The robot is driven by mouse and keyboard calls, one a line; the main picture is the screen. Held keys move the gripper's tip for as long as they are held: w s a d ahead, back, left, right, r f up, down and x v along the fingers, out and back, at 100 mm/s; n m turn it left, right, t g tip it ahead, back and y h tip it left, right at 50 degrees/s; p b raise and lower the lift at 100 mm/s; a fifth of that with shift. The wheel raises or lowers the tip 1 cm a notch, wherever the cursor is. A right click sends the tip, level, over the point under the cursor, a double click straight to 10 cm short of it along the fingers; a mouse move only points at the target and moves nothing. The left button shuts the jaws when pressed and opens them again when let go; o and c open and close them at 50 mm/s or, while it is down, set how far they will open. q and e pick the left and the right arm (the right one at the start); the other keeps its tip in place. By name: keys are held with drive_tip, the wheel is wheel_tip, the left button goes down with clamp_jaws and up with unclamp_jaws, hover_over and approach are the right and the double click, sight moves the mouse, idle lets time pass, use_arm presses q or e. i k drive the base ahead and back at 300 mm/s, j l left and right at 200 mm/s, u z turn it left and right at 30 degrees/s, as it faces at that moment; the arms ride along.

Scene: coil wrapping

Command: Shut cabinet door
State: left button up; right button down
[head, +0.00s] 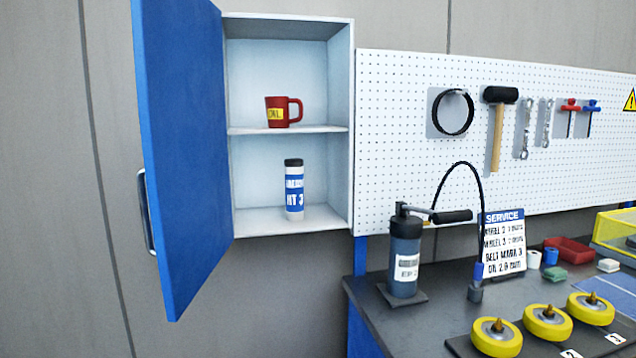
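The blue cabinet door (182,150) stands wide open in the head view, swung out to the left of the white cabinet (340,120). Its metal handle (146,212) is on the door's far left edge. Inside the cabinet, a red mug (281,112) stands on the middle shelf, and a white and blue bottle with a dark cap (294,190) stands on the bottom. Neither of my grippers shows in the head view.
A dark workbench (430,318) at the lower right holds a grease pump (405,255), a service sign (503,243) and yellow wheels (497,337). A white pegboard (400,120) with tools hangs behind it. The space below the cabinet, left of the bench, looks clear.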

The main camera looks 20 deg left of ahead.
sight(178, 48)
drive_tip(key=j+u, duration=0.25)
drive_tip(key=j, duration=1.8)
